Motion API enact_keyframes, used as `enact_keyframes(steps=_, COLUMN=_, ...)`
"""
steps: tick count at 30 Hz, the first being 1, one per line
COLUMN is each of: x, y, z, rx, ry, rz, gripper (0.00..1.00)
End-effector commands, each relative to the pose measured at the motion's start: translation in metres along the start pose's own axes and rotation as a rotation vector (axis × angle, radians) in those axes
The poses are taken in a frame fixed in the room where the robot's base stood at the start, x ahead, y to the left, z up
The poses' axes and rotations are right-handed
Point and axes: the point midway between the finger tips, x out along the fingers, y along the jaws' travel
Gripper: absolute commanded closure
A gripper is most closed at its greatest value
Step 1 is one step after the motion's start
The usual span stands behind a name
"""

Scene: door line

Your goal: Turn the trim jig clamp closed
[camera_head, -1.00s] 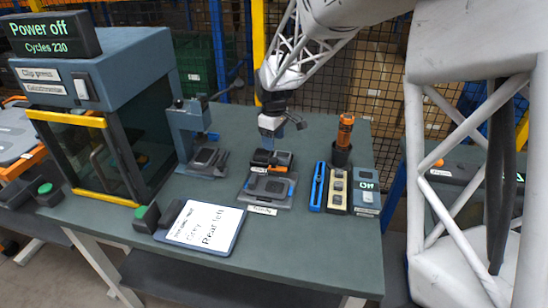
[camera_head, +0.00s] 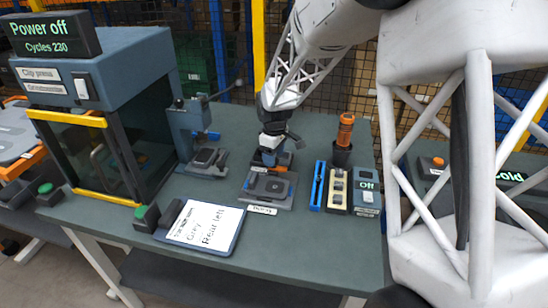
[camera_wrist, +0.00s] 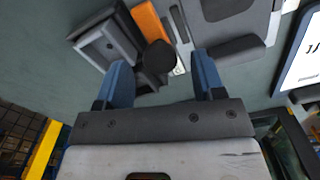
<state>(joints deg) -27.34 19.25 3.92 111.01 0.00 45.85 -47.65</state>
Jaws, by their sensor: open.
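The trim jig (camera_head: 283,200) is a grey plate with a dark part in it, near the middle of the bench; its front label is too small to read surely. At its back edge is a dark block with orange, which looks like the clamp. In the wrist view a dark round knob (camera_wrist: 158,56) stands beside an orange bar (camera_wrist: 150,22) and the grey jig plate (camera_wrist: 262,18). My gripper (camera_wrist: 163,70) is open, its two blue fingers apart on either side of the knob. I cannot tell whether they touch it. In the head view my gripper (camera_head: 270,158) partly hides the clamp.
A blue tray (camera_head: 317,186), a tray of small parts (camera_head: 337,190) and a box reading "Off" (camera_head: 367,192) stand right of the jig. An orange-handled tool (camera_head: 345,130) stands in a dark holder behind them. A lever press (camera_head: 190,130) and clipboard (camera_head: 203,227) are left.

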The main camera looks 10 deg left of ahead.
Motion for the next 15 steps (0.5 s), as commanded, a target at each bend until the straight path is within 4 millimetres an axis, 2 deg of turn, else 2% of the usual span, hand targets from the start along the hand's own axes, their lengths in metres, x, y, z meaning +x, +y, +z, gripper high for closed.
enact_keyframes(steps=5, x=0.0106, y=0.0001, z=-0.0001, rx=0.0, ry=0.0, rz=0.0, gripper=0.37)
enact_keyframes(steps=15, x=0.0121, y=0.0001, z=-0.0001, rx=0.0, ry=0.0, rz=0.0, gripper=0.39)
